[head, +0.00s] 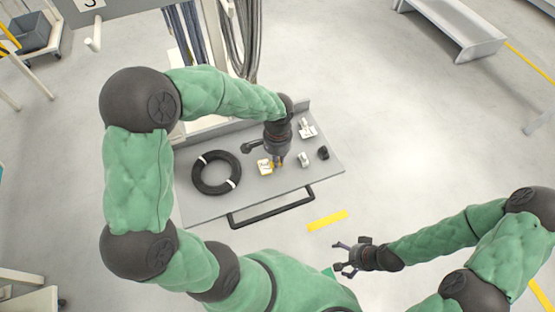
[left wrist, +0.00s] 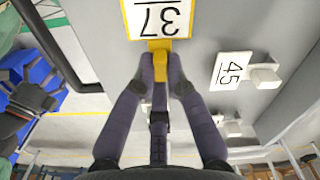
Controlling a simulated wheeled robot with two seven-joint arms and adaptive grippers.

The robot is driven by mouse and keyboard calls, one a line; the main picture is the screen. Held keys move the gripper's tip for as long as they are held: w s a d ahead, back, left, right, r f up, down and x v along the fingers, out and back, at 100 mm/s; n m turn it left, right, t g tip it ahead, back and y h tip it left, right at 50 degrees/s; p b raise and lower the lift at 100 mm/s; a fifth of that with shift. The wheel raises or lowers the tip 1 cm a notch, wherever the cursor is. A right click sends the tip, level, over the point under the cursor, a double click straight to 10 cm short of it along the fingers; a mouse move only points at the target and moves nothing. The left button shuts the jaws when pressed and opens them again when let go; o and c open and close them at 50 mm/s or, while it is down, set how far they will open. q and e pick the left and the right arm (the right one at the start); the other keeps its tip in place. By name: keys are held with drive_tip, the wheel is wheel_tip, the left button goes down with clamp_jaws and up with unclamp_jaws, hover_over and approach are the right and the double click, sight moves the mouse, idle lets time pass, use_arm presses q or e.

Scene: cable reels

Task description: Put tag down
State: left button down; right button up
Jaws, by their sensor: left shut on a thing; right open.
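The tag is a white card with a yellow border and the number 37 (left wrist: 158,18). It also shows in the head view (head: 264,168) on or just above the grey cart top (head: 205,208); I cannot tell whether it touches. My left gripper (left wrist: 160,62) points down over the cart and is shut on the yellow tab at the tag's edge; it shows in the head view too (head: 279,164). My right gripper (head: 345,259) is open and empty, over the floor to the right of the cart's front.
A black cable coil (head: 198,178) with white ties lies on the cart left of the tag. A white tag marked 45 (left wrist: 231,70), small white pieces (head: 304,159) and a dark piece (head: 323,153) are nearby. A black handle (head: 272,212) runs along the front.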

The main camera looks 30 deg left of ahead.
use_arm(q)
drive_tip(key=shift+f, duration=0.2)
drive_tip(key=shift+f, duration=0.15)
drive_tip(key=c, duration=1.3)
unclamp_jaws()
drive_tip(key=shift+o, duration=0.2)
wheel_tip(320, 180, up, 12)
drive_tip(key=p, duration=0.4)
drive_tip(key=shift+r, duration=0.25)
